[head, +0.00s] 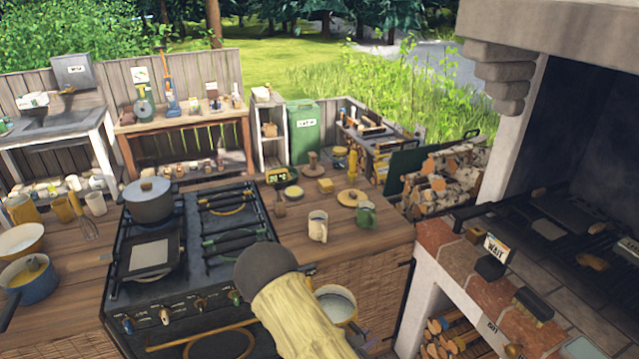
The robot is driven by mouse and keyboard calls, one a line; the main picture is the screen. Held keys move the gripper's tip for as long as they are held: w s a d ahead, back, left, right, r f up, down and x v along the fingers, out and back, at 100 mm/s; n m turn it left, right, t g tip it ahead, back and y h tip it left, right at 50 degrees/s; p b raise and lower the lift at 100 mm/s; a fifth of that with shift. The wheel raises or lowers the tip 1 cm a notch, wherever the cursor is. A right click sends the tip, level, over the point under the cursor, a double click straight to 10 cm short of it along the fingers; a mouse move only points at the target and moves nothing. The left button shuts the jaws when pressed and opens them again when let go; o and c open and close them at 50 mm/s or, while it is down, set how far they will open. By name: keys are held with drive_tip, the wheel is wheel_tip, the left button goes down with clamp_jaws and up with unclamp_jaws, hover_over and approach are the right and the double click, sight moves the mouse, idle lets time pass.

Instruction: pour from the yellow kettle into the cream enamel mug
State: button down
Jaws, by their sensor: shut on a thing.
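The cream enamel mug (318,227) stands upright on the wooden counter, right of the stove. My arm reaches in from the bottom middle, in front of the stove and counter. The jaws of my gripper are hidden, so I cannot see what they hold. A round, pale-topped vessel with a yellowish edge (337,299) shows just right of my arm, below the counter edge in the picture. My arm partly covers it, and I cannot tell whether it is the yellow kettle or whether it is held. I see no other clear yellow kettle.
A green mug (366,215) stands right of the cream mug, with a wooden lid (351,197) behind. The black stove (190,270) carries a grey pot (149,200). A blue pot (28,278) sits far left. A brick hearth (470,262) is at right.

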drive_tip(key=r+n+t+y+p, duration=0.2)
drive_tip(key=r+n+p, duration=0.1)
drive_tip(key=r+n+t+y+p, duration=0.1)
drive_tip(key=r+y, duration=0.1)
drive_tip(key=shift+w+a+p, duration=0.2)
drive_tip(key=shift+a+p, duration=0.2)
idle(0.4)
